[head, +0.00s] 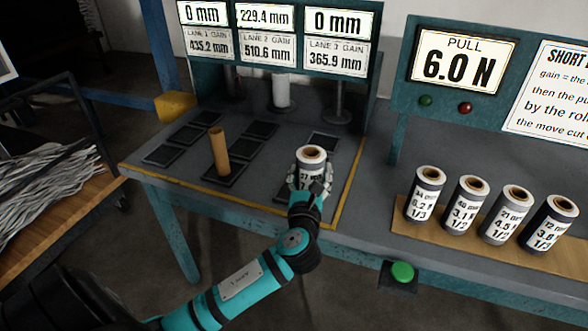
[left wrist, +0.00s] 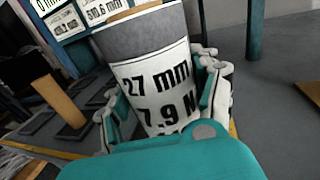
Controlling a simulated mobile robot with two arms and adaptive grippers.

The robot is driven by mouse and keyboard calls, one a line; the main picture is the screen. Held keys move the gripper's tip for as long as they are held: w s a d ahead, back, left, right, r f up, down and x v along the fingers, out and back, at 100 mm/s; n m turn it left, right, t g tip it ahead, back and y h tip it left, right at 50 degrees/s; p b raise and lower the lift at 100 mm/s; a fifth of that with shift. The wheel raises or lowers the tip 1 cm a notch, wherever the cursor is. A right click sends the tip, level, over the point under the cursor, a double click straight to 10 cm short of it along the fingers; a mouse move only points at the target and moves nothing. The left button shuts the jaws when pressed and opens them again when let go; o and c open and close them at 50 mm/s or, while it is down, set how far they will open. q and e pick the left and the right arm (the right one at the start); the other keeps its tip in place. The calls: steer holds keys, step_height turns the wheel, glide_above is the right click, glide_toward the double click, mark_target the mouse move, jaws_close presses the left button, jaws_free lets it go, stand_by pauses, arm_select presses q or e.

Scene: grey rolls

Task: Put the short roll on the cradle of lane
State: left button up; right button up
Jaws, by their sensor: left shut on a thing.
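My left gripper (head: 311,183) is shut around a grey roll (head: 311,158) with a white label and brown core. The left wrist view shows this roll (left wrist: 150,75) close up, upright to slightly tilted, with "27 mm" and "7.9 N" on its label. It is over the front right of the dark lane table (head: 262,165), near the yellow line. I cannot tell whether its bottom touches a pad; the fingers hide it. Several flat dark pads (head: 186,135) lie on the table in rows. A bare brown tube (head: 220,152) stands on a front pad. My right gripper is not in view.
Several labelled rolls (head: 467,203) stand on a wooden board (head: 400,215) at the right. A pale roll (head: 281,92) stands at the back below the lane display (head: 280,35). A panel reads "PULL 6.0 N" (head: 462,62). A green button (head: 402,272) is at the front edge.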

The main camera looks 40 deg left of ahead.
arm_select(q)
steer(key=w+a+f, duration=0.1)
steer(key=a, duration=0.1)
steer(key=w+a+f, duration=0.2)
steer(key=w+a+f+b, duration=0.1)
steer(key=a, duration=0.2)
steer(key=shift+w+f, duration=0.15)
steer(key=shift+w, duration=0.1)
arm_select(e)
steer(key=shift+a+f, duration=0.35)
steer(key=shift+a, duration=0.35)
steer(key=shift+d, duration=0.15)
arm_select(q)
steer(key=shift+f, duration=0.1)
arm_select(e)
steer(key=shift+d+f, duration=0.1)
arm_select(q)
steer(key=o, duration=1.3)
steer(key=shift+d, duration=0.1)
steer(key=shift+c, duration=0.2)
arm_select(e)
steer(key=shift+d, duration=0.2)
